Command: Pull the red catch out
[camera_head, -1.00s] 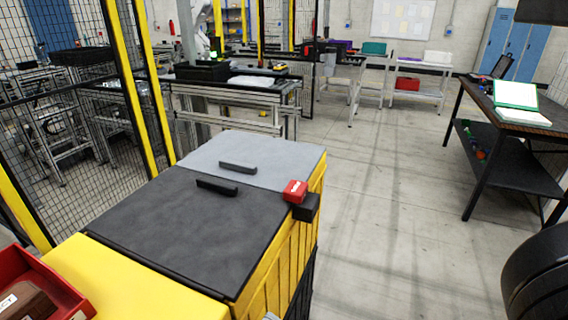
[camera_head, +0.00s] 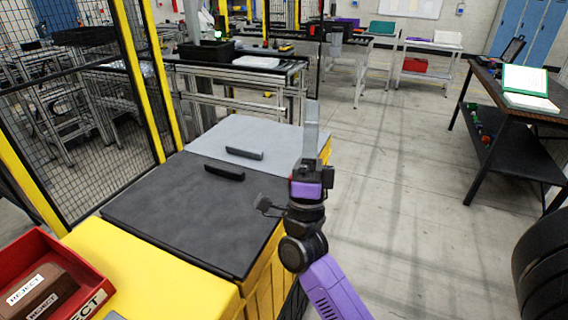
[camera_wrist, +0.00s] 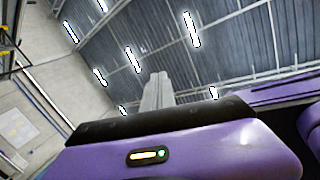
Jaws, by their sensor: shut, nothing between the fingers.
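My gripper (camera_head: 312,106) stands upright in the head view, its pale fingers shut and empty, pointing at the ceiling. The wrist view also shows the fingers (camera_wrist: 157,88) together with nothing between them. The yellow cabinet (camera_head: 262,283) has a dark grey lid (camera_head: 185,215) and a light grey lid (camera_head: 265,137), each with a black bar handle. The red catch is hidden, or nearly so, behind my gripper and wrist, at the cabinet's right edge where the two lids meet. I cannot tell whether my arm touches the cabinet.
A red bin (camera_head: 92,276) with brown blocks labelled REJECT sits on the cabinet's near left. A mesh fence with yellow posts (camera_head: 133,75) runs along the left. A dark table (camera_head: 490,105) stands at right, tyres (camera_head: 540,262) at lower right. The floor (camera_head: 400,200) between is clear.

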